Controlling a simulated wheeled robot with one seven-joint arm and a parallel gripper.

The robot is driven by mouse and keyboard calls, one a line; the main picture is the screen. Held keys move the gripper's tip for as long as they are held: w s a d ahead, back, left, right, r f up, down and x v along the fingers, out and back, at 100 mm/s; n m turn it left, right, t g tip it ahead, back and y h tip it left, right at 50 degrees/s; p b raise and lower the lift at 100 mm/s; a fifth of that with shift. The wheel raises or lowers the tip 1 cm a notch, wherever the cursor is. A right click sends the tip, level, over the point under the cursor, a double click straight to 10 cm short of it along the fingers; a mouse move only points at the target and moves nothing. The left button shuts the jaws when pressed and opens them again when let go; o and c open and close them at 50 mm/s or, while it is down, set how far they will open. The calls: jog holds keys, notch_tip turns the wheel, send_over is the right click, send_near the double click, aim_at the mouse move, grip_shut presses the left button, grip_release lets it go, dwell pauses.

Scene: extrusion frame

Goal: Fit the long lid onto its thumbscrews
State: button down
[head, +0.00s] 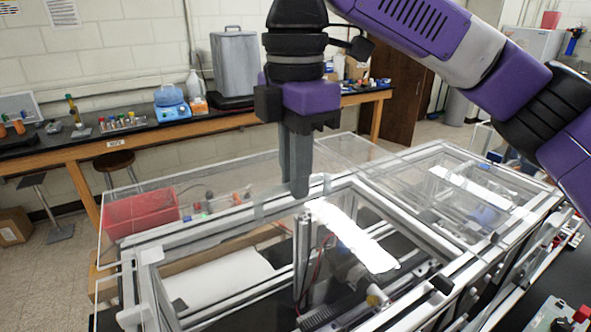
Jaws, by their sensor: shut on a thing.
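The long lid (235,178) appears to be a large clear panel over the extrusion frame (205,222); its left end reaches out past the frame. My gripper (300,192) points straight down above the middle of the frame and is shut, apparently on the clear lid near its handle or edge. The fingertips hide the exact grip. I cannot tell whether the lid touches the frame or hovers over it. Small pale fittings show on the frame's left corner (152,256), but I cannot tell if these are thumbscrews or how they line up with holes.
A red bin (140,213) shows through the clear panel. Bright glare (352,238) covers part of the frame's middle. A second clear-topped section (478,187) adjoins at right. A bench (180,141) with lab items stands behind; a stool (115,160) is at left.

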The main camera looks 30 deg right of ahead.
aim_at(295, 207)
jog(key=shift+f, duration=0.1)
dwell(0.4)
jog(key=shift+f+b, duration=1.15)
jog(key=shift+f, duration=1.55)
jog(key=shift+p, duration=1.2)
jog(key=shift+f+b, duration=0.7)
jog(key=shift+f, duration=1.35)
dwell(0.4)
jog(key=c, duration=1.4)
grip_release()
jog(key=shift+r+b, duration=0.5)
jog(key=shift+r, duration=3.4)
